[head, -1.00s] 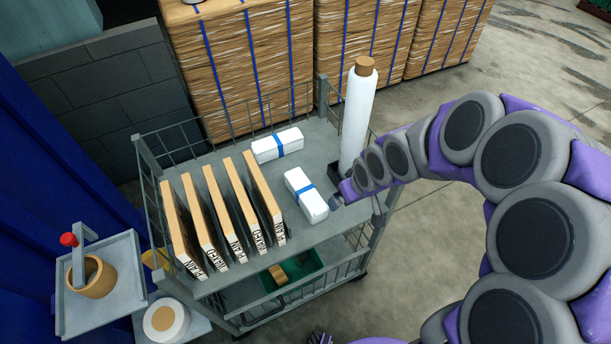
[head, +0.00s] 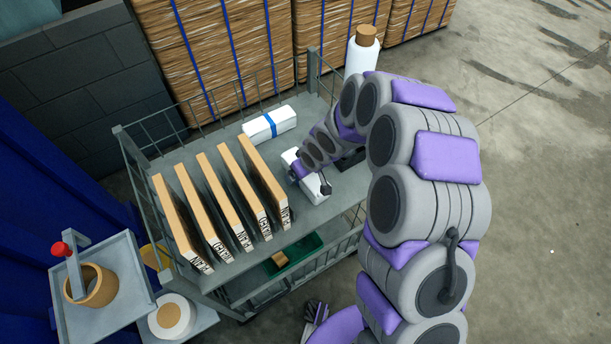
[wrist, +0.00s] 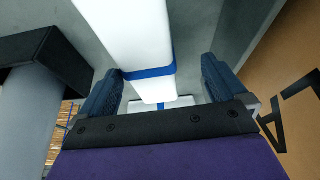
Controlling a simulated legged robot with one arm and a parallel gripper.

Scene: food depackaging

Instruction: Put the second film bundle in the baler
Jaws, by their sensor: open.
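Two white film bundles with blue bands lie on the top shelf of a grey cart (head: 330,205). The far bundle (head: 270,123) lies clear of my arm. The near bundle (head: 291,156) is partly hidden under my gripper (head: 311,180). In the wrist view, my gripper (wrist: 162,85) is open, with one dark blue finger on each side of a white bundle (wrist: 128,38) and its blue band. The fingers stand apart from it, with gaps on both sides. I cannot make out a baler in these views.
Several upright flat cartons (head: 222,205) stand left of the bundles. Wire rails edge the cart. A green bin (head: 300,255) sits on the lower shelf. Strapped cardboard bales (head: 260,50) stand behind.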

